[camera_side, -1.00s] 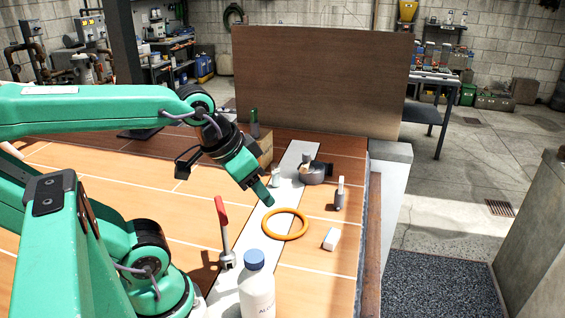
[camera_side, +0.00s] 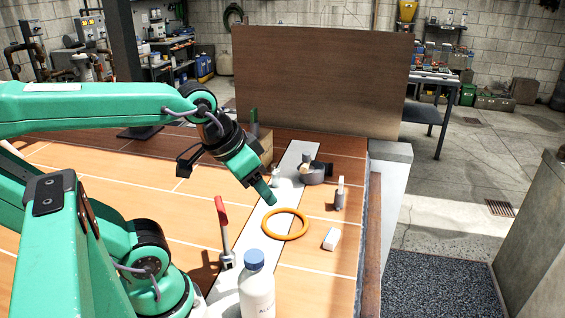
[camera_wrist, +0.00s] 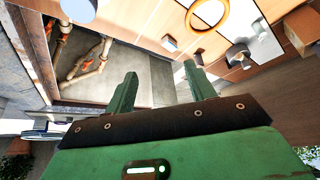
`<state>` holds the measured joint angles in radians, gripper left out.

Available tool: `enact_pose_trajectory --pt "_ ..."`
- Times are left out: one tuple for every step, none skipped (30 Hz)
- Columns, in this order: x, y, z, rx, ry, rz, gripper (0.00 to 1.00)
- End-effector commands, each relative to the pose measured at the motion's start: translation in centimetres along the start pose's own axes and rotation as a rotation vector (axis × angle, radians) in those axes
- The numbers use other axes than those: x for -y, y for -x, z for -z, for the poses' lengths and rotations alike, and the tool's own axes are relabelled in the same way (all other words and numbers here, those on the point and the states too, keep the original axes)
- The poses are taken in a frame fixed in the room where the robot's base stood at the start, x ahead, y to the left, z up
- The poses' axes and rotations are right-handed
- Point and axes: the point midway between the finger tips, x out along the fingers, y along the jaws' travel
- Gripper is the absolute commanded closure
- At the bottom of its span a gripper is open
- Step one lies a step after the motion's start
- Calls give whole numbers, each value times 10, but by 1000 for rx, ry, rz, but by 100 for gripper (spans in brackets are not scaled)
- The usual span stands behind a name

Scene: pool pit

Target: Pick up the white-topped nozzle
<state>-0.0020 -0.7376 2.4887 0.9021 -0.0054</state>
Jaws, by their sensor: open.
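In the side view, a small upright piece with a white upper part and grey base (camera_side: 340,192) stands on the wood deck, right of the orange ring; it looks like the white-topped nozzle. My gripper (camera_side: 268,196) points down and right above the pale strip, left of that piece and apart from it. In the wrist view my gripper (camera_wrist: 160,72) has its two green fingers spread, with nothing between them. I cannot tell for sure which small shape in the wrist view is the nozzle.
An orange ring (camera_side: 286,224), white block (camera_side: 331,239), red-handled valve (camera_side: 223,230), white bottle with blue cap (camera_side: 256,288) and grey round fitting (camera_side: 316,173) surround the gripper. A cardboard box (camera_side: 265,146) stands behind it. A brown panel (camera_side: 320,80) closes the back. The deck ends at right.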

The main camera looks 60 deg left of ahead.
Motion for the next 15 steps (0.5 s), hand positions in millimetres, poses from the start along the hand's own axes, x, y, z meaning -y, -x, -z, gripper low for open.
enact_pose_trajectory --pt "0 0 3 5 6 1 46" --pt "1 0 5 9 11 2 46" --pt "2 0 8 13 18 3 46" --pt "2 0 12 17 25 4 46" --pt "2 -1 15 23 32 5 46" --pt "3 -1 20 30 44 7 46" --pt "4 -1 25 36 54 9 46" --pt "5 -2 29 43 64 10 46" --pt "6 -3 36 52 78 13 46" --pt "7 -4 42 59 90 14 46" --pt "8 -5 47 67 102 17 46" --pt "10 -7 54 77 118 20 46" --pt "11 -8 60 84 132 22 46" --pt "12 -10 66 92 145 24 46" --pt "14 -12 73 102 161 27 46"
